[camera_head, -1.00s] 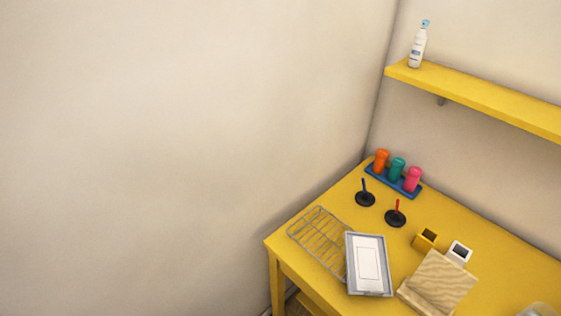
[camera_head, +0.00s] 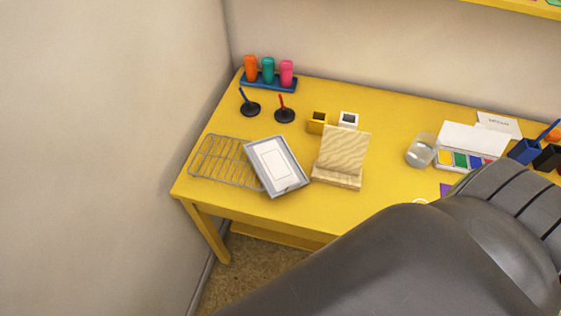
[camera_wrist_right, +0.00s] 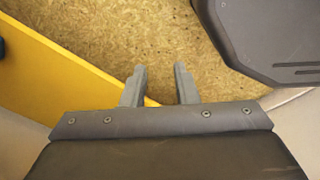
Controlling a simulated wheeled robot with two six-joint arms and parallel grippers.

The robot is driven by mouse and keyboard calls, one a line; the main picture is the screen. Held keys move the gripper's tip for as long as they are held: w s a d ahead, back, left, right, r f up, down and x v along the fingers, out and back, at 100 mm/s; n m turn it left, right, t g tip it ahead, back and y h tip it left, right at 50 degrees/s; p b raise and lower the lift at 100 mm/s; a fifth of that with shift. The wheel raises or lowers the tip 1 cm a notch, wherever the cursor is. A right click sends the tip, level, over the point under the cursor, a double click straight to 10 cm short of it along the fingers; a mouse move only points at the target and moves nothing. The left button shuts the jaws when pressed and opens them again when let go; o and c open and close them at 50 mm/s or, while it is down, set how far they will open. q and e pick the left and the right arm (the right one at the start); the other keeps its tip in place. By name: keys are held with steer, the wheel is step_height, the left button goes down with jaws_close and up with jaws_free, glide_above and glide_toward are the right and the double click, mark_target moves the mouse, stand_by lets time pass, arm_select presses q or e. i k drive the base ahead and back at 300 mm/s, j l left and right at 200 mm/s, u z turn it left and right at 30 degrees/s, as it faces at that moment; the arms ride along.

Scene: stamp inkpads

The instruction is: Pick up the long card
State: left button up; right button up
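A white card with a thin rectangular outline (camera_head: 280,163) lies in a grey tray (camera_head: 300,186) on the yellow table, left of the wooden stand. A small white card with dark print (camera_head: 499,124) lies at the back right, partly hidden by the paint box lid. I cannot tell for sure which one is the long card. My right gripper (camera_wrist_right: 160,76) is open and empty in the right wrist view, over the brown floor beside a yellow edge. It is not in the head view. My left gripper is in neither view.
A wire rack (camera_head: 222,161) adjoins the tray. A wooden stand (camera_head: 343,152), two small pots, two stampers, a bottle rack (camera_head: 268,86), a glass jar (camera_head: 420,152) and a paint box (camera_head: 471,145) stand on the table (camera_head: 390,180). My dark arm covers the lower right.

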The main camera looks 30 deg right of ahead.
mark_target(278, 169)
steer(key=j+z, duration=0.25)
steer(key=z, duration=0.25)
steer(key=j+z, duration=0.25)
steer(key=z, duration=0.2)
steer(key=k+j+z, duration=0.1)
steer(key=z, duration=0.4)
steer(key=j, duration=0.1)
